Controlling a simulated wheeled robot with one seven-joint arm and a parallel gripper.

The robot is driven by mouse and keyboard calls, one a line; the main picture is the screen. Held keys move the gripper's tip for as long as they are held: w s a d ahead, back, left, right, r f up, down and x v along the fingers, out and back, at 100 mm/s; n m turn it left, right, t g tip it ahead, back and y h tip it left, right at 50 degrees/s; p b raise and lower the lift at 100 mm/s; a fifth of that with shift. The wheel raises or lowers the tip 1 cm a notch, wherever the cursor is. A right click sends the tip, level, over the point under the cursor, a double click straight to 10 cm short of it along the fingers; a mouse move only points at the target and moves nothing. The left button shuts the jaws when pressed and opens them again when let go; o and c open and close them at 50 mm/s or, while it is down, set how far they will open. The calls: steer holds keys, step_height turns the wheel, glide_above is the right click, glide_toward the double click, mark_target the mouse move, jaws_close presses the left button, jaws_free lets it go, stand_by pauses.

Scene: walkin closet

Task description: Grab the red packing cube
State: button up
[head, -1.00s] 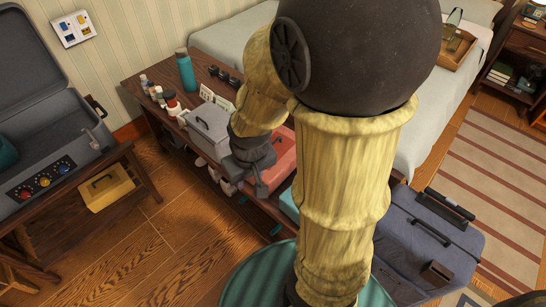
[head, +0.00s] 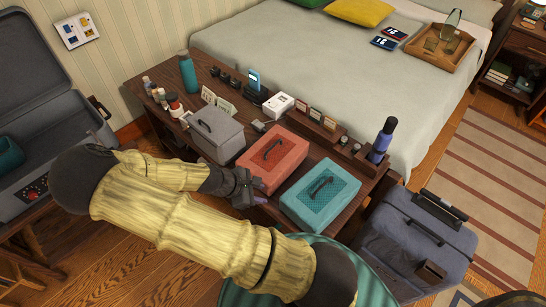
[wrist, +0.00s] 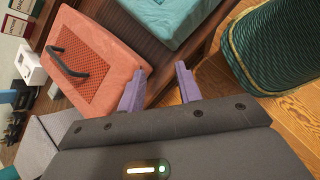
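The red packing cube (head: 272,158) sits on the wooden bench between a grey cube and a teal cube. It has a mesh top panel and a dark handle, and it also shows in the wrist view (wrist: 112,62). My gripper (head: 248,188) is at the cube's near left edge. In the wrist view its two purple fingers (wrist: 160,88) are spread apart with nothing between them. The left finger overlaps the cube's near edge in the picture; whether it touches, I cannot tell.
The grey cube (head: 215,135) and teal cube (head: 320,194) flank the red one closely. A purple bottle (head: 382,140) stands at the bench's right end, and a blue-grey suitcase (head: 415,240) beyond it. A dark green ribbed container (wrist: 275,45) shows in the wrist view. An open grey suitcase (head: 50,110) is at left.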

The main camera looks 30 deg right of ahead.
steer(key=w+a+r+n+t+h+p, duration=0.1)
steer(key=w+r+n+t+h, duration=0.3)
steer(key=w+n, duration=0.4)
steer(key=shift+w+a+r+n+t+h, duration=0.25)
steer(key=shift+r+n+t, duration=0.3)
steer(key=shift+t, duration=0.55)
steer(key=shift+f, duration=0.1)
glide_toward(274, 145)
steer(key=x, duration=0.4)
steer(key=shift+d+f, duration=0.2)
steer(key=shift+f, duration=0.35)
steer(key=shift+r+x, duration=0.1)
steer(key=shift+x, duration=1.25)
steer(key=shift+r+x, duration=0.15)
steer(key=shift+x, duration=1.2)
steer(key=shift+w, duration=0.15)
